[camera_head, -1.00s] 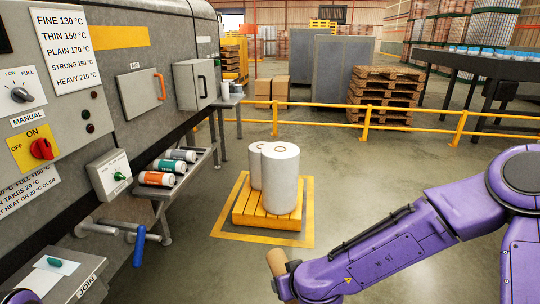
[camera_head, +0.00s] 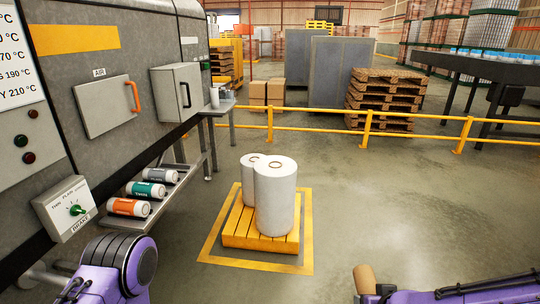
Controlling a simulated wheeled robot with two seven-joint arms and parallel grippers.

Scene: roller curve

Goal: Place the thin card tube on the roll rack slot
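A tan card tube (camera_head: 364,280) stands up at the bottom edge of the head view, at the end of my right arm. My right gripper (camera_head: 372,294) appears shut on it, though its fingers are mostly cut off by the frame edge. A metal rack (camera_head: 168,200) juts out from the machine at the left. White rolls with an orange (camera_head: 128,207), a teal (camera_head: 146,190) and a grey (camera_head: 160,176) label lie on it in a row. My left arm shows at the bottom left, in front of the machine; its gripper is out of view.
Two large white rolls (camera_head: 276,200) stand on a yellow pallet (camera_head: 262,242) inside a yellow floor outline. A grey machine (camera_head: 95,90) with a brake box (camera_head: 64,208) fills the left side. A yellow railing (camera_head: 320,130) crosses behind. The floor at right is open.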

